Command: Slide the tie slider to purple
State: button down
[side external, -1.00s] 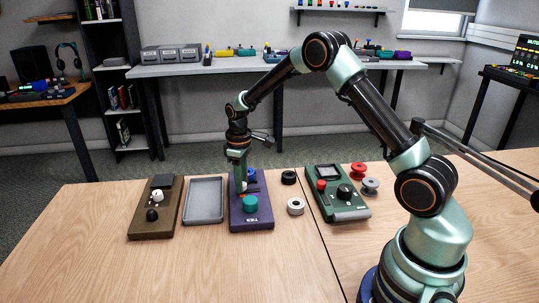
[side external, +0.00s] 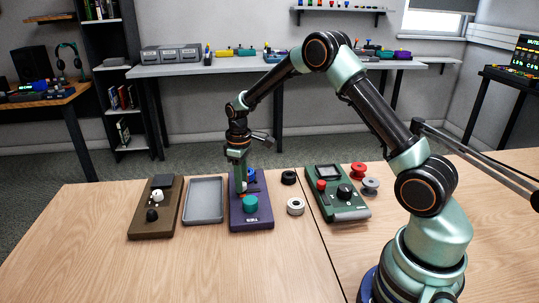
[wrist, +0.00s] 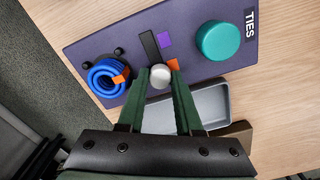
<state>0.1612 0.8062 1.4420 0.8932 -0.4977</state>
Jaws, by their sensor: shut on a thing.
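The purple board marked TIES (wrist: 105,40) lies on the table; it also shows in the side view (side external: 237,222). The tie slider's pale round knob (wrist: 160,77) sits at the near end of a black slot (wrist: 149,45) in the wrist view. An orange mark (wrist: 173,64) is beside the knob. A purple mark (wrist: 164,40) is farther up beside the slot. My gripper (wrist: 160,78) is shut on the knob, one green finger on each side. In the side view my gripper (side external: 240,188) points down at the board and largely hides the knob.
On the board are a teal knob (wrist: 218,40) and a blue cable coil (wrist: 108,77) by small black pegs. A grey tray (side external: 204,180) and a brown device (side external: 139,222) stand left of the board. Black and white rings and a green device (side external: 350,208) are right.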

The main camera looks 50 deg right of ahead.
aim_at(256, 191)
jog(key=shift+s+d+r, duration=0.1)
jog(key=shift+s+d, duration=1.4)
jog(key=c, duration=0.6)
grip_release()
jog(key=shift+w+r, duration=0.1)
jog(key=shift+r, duration=5.9)
